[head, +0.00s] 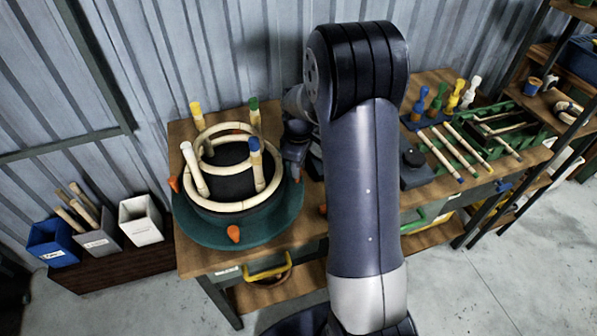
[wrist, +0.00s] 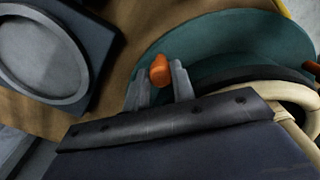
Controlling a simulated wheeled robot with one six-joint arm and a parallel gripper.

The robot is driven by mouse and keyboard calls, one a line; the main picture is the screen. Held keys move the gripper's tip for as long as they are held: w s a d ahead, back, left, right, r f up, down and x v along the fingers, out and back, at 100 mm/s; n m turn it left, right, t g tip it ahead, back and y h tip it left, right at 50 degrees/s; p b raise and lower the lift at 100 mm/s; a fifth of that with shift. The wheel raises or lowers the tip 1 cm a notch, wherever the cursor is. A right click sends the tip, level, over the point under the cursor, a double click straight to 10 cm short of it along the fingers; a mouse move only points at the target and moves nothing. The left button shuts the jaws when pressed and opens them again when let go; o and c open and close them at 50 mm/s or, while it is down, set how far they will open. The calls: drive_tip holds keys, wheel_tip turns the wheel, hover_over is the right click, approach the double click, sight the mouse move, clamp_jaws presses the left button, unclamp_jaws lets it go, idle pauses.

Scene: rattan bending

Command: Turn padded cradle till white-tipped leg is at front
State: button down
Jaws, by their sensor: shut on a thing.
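The padded cradle is a round teal turntable (head: 205,232) with a black pad in its middle and orange knobs round its rim. A rattan stool frame with two pale rings (head: 225,206) sits on it, legs up. The white-tipped leg (head: 196,170) is at the left. The yellow-tipped leg (head: 197,118) is at the back left, the green-tipped leg (head: 255,116) at the back right, the blue-tipped leg (head: 257,170) at the front right. My gripper (wrist: 160,82) is shut on an orange knob (wrist: 160,69) at the cradle's right edge. In the head view my arm partly hides it.
A dark block with a round grey dish (wrist: 40,55) lies beside the cradle in the wrist view. Bins (head: 98,240) stand at the left. Another orange knob (head: 234,233) juts out at the cradle's front.

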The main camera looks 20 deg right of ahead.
drive_tip(key=shift+w+d+n, duration=0.2)
drive_tip(key=shift+w+n, duration=1.3)
drive_tip(key=shift+w, duration=0.8)
drive_tip(key=shift+w+a+n+p, duration=0.2)
drive_tip(key=shift+w+n, duration=0.55)
drive_tip(key=shift+w, duration=0.35)
drive_tip(key=shift+w+a+n+p, duration=0.2)
drive_tip(key=shift+w+n, duration=0.55)
drive_tip(key=shift+w, duration=0.3)
drive_tip(key=shift+w+a+n+p, duration=0.1)
drive_tip(key=shift+w+a+n, duration=0.15)
drive_tip(key=shift+w+n, duration=0.3)
drive_tip(key=shift+w+a+n+p, duration=0.1)
drive_tip(key=shift+w+a+n, duration=0.25)
drive_tip(key=shift+w, duration=0.45)
drive_tip(key=shift+w+a+n+p, duration=0.1)
drive_tip(key=shift+w+a+n, duration=0.1)
drive_tip(key=shift+w+n, duration=0.4)
drive_tip(key=shift+w+a+n+p, duration=0.15)
drive_tip(key=shift+w+a+n, duration=0.45)
drive_tip(key=shift+w, duration=0.2)
drive_tip(key=shift+w+a+n+p, duration=0.15)
drive_tip(key=shift+w+a+n, duration=0.45)
drive_tip(key=shift+w, duration=0.2)
drive_tip(key=shift+w+a, duration=0.1)
drive_tip(key=c, duration=1.2)
unclamp_jaws()
drive_tip(key=shift+r, duration=0.1)
